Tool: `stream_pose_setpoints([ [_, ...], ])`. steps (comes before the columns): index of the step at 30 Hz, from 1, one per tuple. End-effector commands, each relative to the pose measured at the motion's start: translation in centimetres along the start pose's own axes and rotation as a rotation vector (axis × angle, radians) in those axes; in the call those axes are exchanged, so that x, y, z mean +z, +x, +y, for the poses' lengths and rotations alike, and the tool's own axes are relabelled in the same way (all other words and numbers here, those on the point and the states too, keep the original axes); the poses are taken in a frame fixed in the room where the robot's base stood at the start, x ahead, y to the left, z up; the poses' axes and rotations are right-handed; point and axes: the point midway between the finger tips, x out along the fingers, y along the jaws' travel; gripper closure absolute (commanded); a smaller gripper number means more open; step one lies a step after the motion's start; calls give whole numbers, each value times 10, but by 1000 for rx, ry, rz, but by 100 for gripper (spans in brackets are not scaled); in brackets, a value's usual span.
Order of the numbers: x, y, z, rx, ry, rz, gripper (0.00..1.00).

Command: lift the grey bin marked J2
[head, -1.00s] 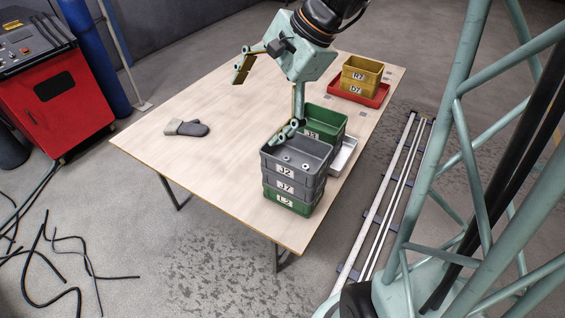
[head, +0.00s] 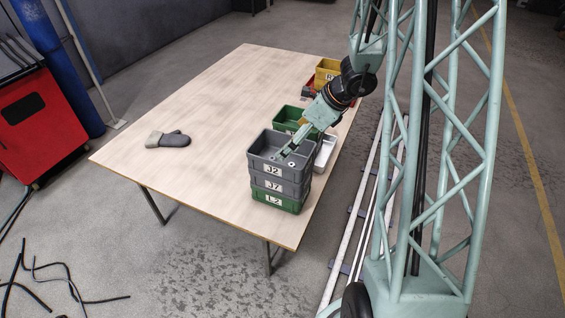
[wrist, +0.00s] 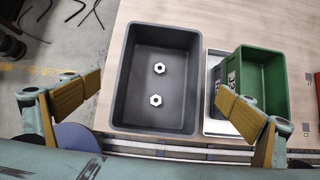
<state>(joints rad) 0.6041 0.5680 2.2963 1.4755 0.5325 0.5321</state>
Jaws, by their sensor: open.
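The grey bin marked J2 (head: 272,169) is the top one of a stack near the table's front right corner. It sits upright on a grey bin marked J7 (head: 273,186), which stands on a green bin marked L2 (head: 274,201). In the wrist view the grey bin (wrist: 156,35) holds two pale hex nuts. My gripper (head: 287,150) is over the top bin in the head view. In the wrist view my gripper (wrist: 157,102) is open and empty, with one finger left of the bin and one right of it. I cannot tell the fingers' height over the rim.
A green bin (head: 290,118) stands just behind the stack, close to my right finger in the wrist view. A silver tray (head: 324,151) lies beside it. A yellow bin (head: 326,68) stands at the far edge. A glove (head: 168,139) lies left. The table's middle is clear.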

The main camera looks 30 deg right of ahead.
Motion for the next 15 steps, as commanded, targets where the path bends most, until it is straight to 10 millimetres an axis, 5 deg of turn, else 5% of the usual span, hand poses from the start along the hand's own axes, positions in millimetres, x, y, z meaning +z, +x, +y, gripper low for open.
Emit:
stream_pose_setpoints([
  [15, 1, 15, 1, 2, -3, -1, 0],
])
